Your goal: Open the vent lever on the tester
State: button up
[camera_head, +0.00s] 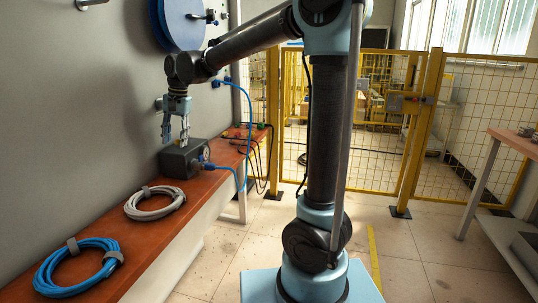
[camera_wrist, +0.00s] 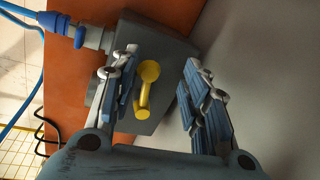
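The tester (camera_head: 184,158) is a dark grey box on the orange bench, below my gripper (camera_head: 176,138) in the head view. In the wrist view the tester (camera_wrist: 172,45) lies under my gripper (camera_wrist: 158,84). The yellow vent lever (camera_wrist: 146,88) sits on the tester's face, between my two open fingers and nearer the left one. Its round end is at the top and its arm points down in the picture. I see no finger touching the lever, though the exact height above it is hard to tell. In the head view the lever is hidden.
A blue hose (camera_head: 243,135) with a blue fitting (camera_wrist: 68,29) joins the tester's side. Coiled grey (camera_head: 155,203) and blue (camera_head: 78,266) hoses lie on the orange bench (camera_head: 110,225). A grey wall stands close behind. A yellow fence (camera_head: 345,150) bounds the floor.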

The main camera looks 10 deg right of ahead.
jog(key=d+r, duration=0.4)
jog(key=r, duration=1.3)
jog(key=s+d+f, duration=0.4)
jog(key=d+f, duration=0.2)
jog(key=d, duration=0.3)
jog(key=s+d+f+n+t, duration=0.1)
jog(key=s+d+f, duration=0.3)
jog(key=d+f, duration=0.3)
jog(key=s+d+f+h, duration=0.1)
jog(key=s+d+f, duration=0.3)
jog(key=d+f, duration=0.3)
jog(key=shift+d+n+t, duration=0.3)
jog(key=shift+d+n, duration=0.1)
jog(key=shift+d, duration=2.4)
